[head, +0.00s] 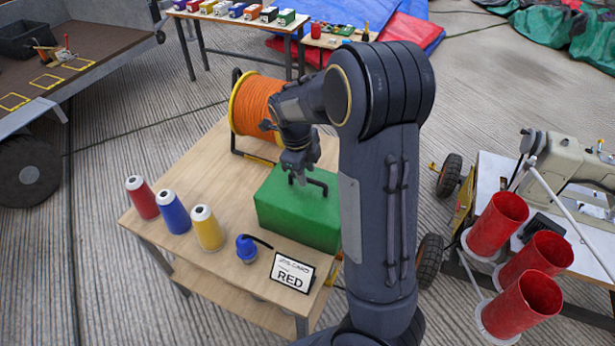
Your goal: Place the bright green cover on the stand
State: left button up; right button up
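The bright green cover (285,218) is a box shape with a black bar handle (319,184) on top. It appears to rest on the wooden table (190,262), at its right side, partly hidden by my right arm. My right gripper (299,178) points down at the handle, with its fingertips at the bar. I cannot tell whether they are closed on it. No separate stand can be made out for certain. My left gripper is not in view.
An orange cable reel (256,104) stands behind the cover. Red, blue and yellow cones (174,212), a blue plug-like item (246,248) and a "RED" card (291,272) are on the table. Red cups (497,223) and a sewing machine (569,160) are at right. The table's middle is clear.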

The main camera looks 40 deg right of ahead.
notch_tip(320, 180, up, 7)
jog(key=a, duration=0.1)
jog(key=s+a+r+n+t+y, duration=0.1)
jog(key=s+a+n+t+y, duration=0.2)
jog(key=s+a+n, duration=0.4)
jog(key=s+a+r+n+t+y+p, duration=0.1)
jog(key=s+a+r+n+t+y, duration=0.1)
jog(key=s+a+n, duration=0.6)
jog(key=s+n, duration=0.6)
jog(key=n, duration=0.8)
jog(key=shift+r+t+y, duration=0.15)
jog(key=shift+t+y, duration=0.25)
jog(key=shift+a, duration=0.1)
notch_tip(320, 180, up, 6)
jog(key=p, duration=0.6)
jog(key=shift+r, duration=0.2)
